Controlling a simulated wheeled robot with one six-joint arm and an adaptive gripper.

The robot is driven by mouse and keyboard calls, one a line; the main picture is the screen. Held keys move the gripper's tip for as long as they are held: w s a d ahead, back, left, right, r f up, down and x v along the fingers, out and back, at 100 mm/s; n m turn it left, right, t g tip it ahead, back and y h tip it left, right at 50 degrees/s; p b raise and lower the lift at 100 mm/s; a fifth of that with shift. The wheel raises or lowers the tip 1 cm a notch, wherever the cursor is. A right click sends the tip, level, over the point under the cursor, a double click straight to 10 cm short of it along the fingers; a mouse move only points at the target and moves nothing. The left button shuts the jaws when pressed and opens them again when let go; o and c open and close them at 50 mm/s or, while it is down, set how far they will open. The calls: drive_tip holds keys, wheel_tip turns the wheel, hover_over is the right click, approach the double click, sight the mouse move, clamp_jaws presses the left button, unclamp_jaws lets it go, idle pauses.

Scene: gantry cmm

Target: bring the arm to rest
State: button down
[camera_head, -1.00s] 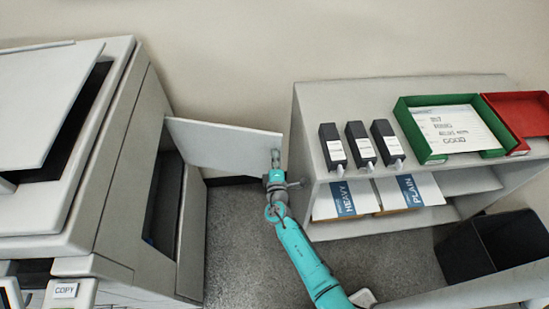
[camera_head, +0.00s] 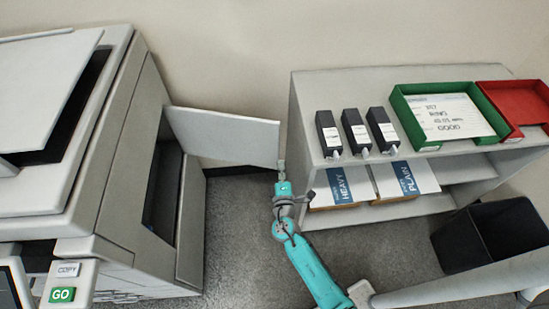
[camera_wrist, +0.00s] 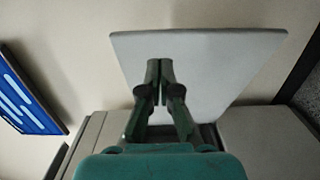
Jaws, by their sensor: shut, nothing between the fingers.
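My gripper (camera_head: 281,168) is shut and empty at the end of my teal arm, in the gap between the copier and the shelf. In the head view its tip is at the free edge of the open white door panel (camera_head: 225,138); I cannot tell whether they touch. In the wrist view my gripper (camera_wrist: 159,82) shows both fingers together, with the same panel (camera_wrist: 220,60) beyond them.
The copier (camera_head: 110,165) stands at left with its side opening uncovered. The shelf (camera_head: 310,95) at right bears black boxes (camera_head: 355,125), a green tray (camera_head: 405,115) and a red tray (camera_head: 490,97). A black bin (camera_head: 490,240) stands at lower right. Grey floor (camera_head: 240,250) lies clear between.

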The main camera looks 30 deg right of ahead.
drive_tip(key=shift+s+d, duration=0.2)
drive_tip(key=shift+s, duration=1.35)
drive_tip(key=s+a+f+m+g+y, duration=0.1)
drive_tip(key=s+a+m+g+y, duration=0.15)
drive_tip(key=s, duration=0.95)
drive_tip(key=s+a+f+m+g+y, duration=0.1)
drive_tip(key=s+a+f+m+y, duration=0.15)
drive_tip(key=s, duration=0.95)
drive_tip(key=s+a+r+m+t+y, duration=0.1)
drive_tip(key=s+r+m, duration=0.3)
drive_tip(key=s+r, duration=0.3)
drive_tip(key=s+a+r+m+y, duration=0.1)
drive_tip(key=s+r+m, duration=0.3)
drive_tip(key=s+r, duration=0.4)
wheel_tip(320, 180, up, 7)
drive_tip(key=shift+s+a+f+t, duration=0.1)
drive_tip(key=shift+s+a+t, duration=0.1)
drive_tip(key=shift+t, duration=0.15)
